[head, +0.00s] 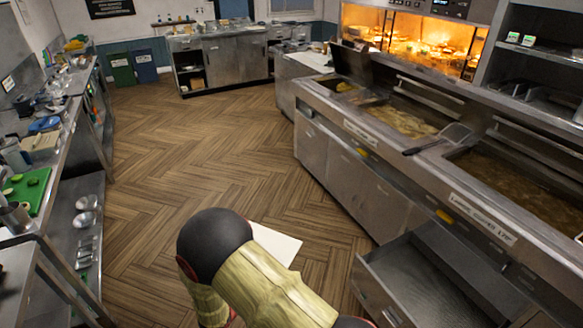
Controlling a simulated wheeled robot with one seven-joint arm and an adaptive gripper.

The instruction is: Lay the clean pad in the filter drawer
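A white flat pad (276,243) shows just beyond my arm in the lower middle of the head view. My arm covers its left and near parts. I cannot tell whether it is held above the floor or lies on it. The filter drawer (388,302) is pulled open from the fryer bank at the lower right, and the part of its inside that shows looks bare. The pad is to the left of the drawer and apart from it. My gripper is hidden behind my arm, so its fingers do not show.
A counter with a green board (28,190) and a shelf of pans line the left. The wooden floor (185,130) between them is clear.

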